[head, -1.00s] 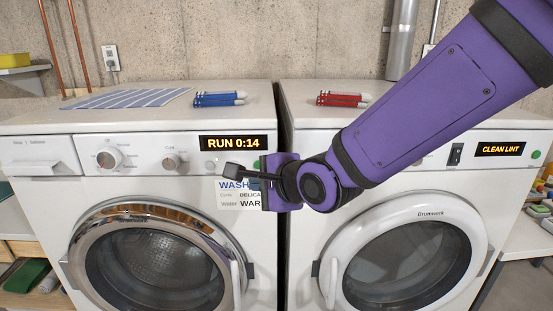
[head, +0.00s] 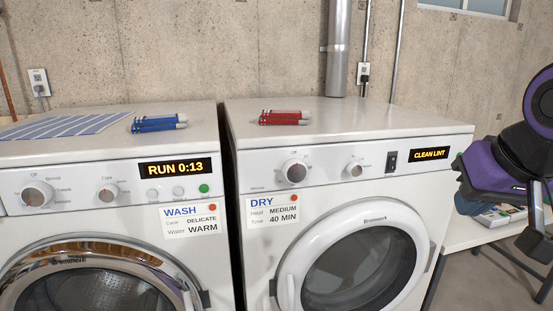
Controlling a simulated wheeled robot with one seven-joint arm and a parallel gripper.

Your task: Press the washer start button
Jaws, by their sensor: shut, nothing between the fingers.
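The white washer (head: 100,230) stands at the left, its display (head: 172,168) reading "RUN 0:13". A green button (head: 204,188), seemingly the start button, is on its panel, right of two pale buttons. The WASH note (head: 188,219) below reads delicate and warm, with a red dot. The round door (head: 100,243) looks closed. My arm is folded at the right edge, and my gripper (head: 536,212) appears dark and partly cut off there. It is shut and empty, far right of the washer and not touching it.
The white dryer (head: 345,192) stands right of the washer, its display (head: 429,154) reading "CLEAN LINT". A table (head: 475,232) is at the right.

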